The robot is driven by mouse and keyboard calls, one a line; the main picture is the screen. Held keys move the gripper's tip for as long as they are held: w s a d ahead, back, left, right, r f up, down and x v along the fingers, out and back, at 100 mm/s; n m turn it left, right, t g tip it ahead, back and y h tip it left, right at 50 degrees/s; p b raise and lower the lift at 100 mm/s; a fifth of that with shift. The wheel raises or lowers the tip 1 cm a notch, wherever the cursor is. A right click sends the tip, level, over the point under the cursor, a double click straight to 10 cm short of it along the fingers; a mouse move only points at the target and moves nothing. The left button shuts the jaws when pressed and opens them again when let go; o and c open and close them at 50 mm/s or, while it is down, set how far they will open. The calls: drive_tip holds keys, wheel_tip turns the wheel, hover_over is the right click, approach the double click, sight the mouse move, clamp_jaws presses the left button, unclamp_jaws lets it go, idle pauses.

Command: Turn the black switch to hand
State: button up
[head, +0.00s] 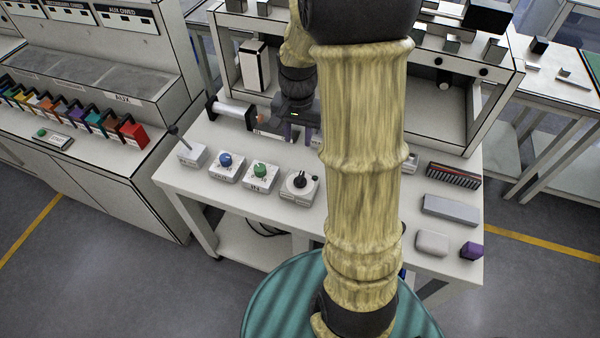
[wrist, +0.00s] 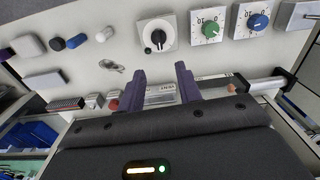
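The black switch (head: 300,181) is a round black knob on a white square box on the table, right of the green knob. It also shows in the wrist view (wrist: 157,38), upper middle, beyond my fingertips, with a white mark on its face. My gripper (wrist: 160,69) is open, its two purple fingers apart with nothing held between them. The fingers point towards the switch box but show a gap to it. In the head view my gripper is behind the switch, partly hidden by my arm. Labels around the switch are too small to read.
The green knob (head: 260,170), blue knob (head: 225,160) and a lever box (head: 191,154) stand left of the switch. A grey box (head: 449,208), white block (head: 432,243) and purple block (head: 471,250) lie at the right. A shelf frame (head: 494,92) stands behind.

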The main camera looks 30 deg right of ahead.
sight(300, 176)
drive_tip(key=shift+w+d+m, duration=0.25)
drive_tip(key=shift+d+m, duration=0.05)
drive_tip(key=shift+d, duration=0.1)
wheel_tip(300, 176, down, 18)
drive_tip(key=shift+r+p, duration=0.25)
drive_tip(key=shift+p, duration=0.25)
idle(0.3)
clamp_jaws()
